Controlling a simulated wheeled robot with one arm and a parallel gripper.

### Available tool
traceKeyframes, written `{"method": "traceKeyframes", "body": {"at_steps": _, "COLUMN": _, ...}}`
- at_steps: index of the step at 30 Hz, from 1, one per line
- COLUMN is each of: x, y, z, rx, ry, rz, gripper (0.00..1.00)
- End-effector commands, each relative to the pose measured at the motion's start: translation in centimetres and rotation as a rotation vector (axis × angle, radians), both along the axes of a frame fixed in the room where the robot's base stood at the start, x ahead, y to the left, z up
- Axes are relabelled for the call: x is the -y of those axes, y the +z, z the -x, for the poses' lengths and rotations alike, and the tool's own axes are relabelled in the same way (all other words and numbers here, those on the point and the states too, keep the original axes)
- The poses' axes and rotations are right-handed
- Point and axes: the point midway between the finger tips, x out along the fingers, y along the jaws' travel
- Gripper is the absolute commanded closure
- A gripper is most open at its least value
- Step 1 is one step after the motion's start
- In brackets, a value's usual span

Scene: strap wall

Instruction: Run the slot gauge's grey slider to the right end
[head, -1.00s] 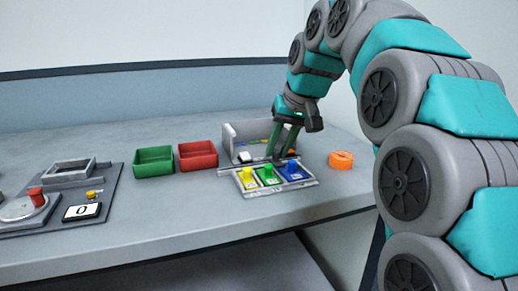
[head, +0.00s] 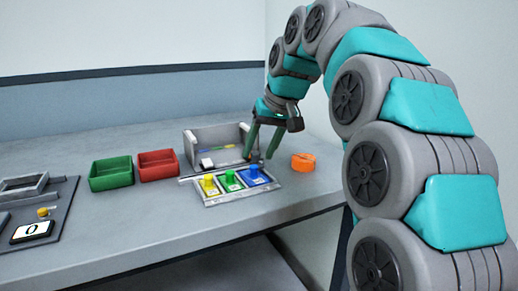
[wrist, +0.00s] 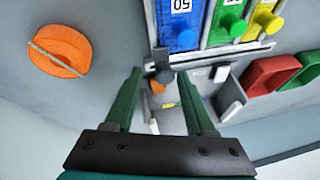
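The slot gauge (head: 187,179) shows as a thin pale rail along the back of the coloured panel; the rail also shows in the wrist view (wrist: 235,52). In the wrist view a dark grey slider knob (wrist: 161,72) sits at the rail's end beside the blue slot, which is the right end in the head view. My gripper (head: 259,159) is open, with its green fingers apart. In the wrist view the knob lies in the gap between the fingertips (wrist: 160,76), with no clear contact on either side. In the head view I cannot make out the knob.
The panel holds yellow (head: 208,185), green (head: 230,181) and blue (head: 254,176) slots with knobs. An open grey box (head: 215,136) stands behind. An orange disc (head: 303,162) lies to the right. Green (head: 111,174) and red (head: 157,165) bins stand left.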

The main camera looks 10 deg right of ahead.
Motion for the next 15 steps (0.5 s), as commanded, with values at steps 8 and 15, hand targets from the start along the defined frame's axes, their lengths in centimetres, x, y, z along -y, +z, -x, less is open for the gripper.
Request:
{"method": "traceKeyframes", "body": {"at_steps": 8, "x": -0.1, "y": 0.0, "z": 0.0, "rx": -0.002, "ry": 0.002, "rz": -0.001, "gripper": 0.41}}
{"method": "traceKeyframes", "body": {"at_steps": 15, "x": 0.3, "y": 1.5, "z": 0.5, "rx": 0.002, "ry": 0.001, "rz": -0.002, "gripper": 0.41}}
